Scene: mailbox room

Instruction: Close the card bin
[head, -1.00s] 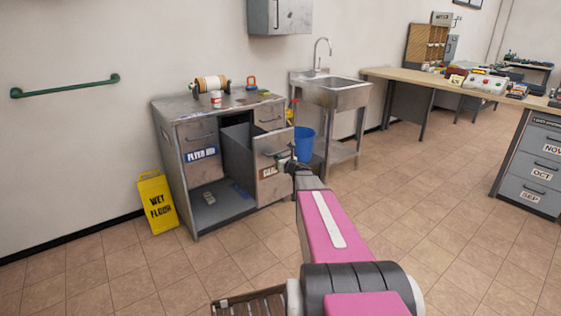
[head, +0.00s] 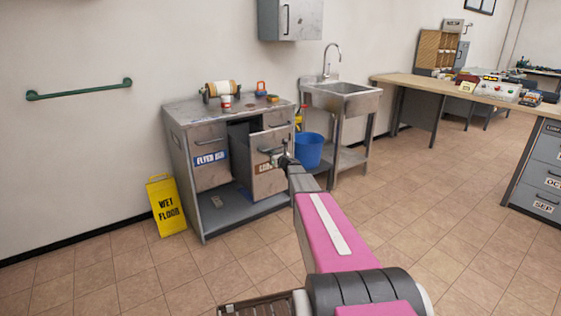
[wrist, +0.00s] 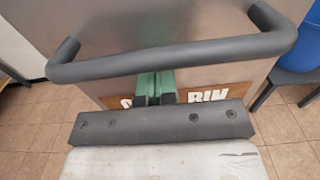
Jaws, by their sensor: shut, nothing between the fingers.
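The card bin (head: 266,176) is a grey metal front in the cabinet, standing out from it, part open. Its label, partly hidden, ends in "BIN" in the wrist view (wrist: 208,96). Its dark bar handle (wrist: 170,62) spans the wrist view. My gripper (head: 283,160) is at the bin front by the handle. In the wrist view its green-tipped fingers (wrist: 154,86) are together and empty, at the middle of the handle and in front of the label. I cannot tell whether they touch the bin front.
The cabinet (head: 185,113) also has a closed flyer bin (head: 211,175) and an open lower shelf. A yellow wet floor sign (head: 166,206) stands at its left. A blue bucket (head: 308,151) and a sink (head: 345,97) are at its right. The floor in front is clear.

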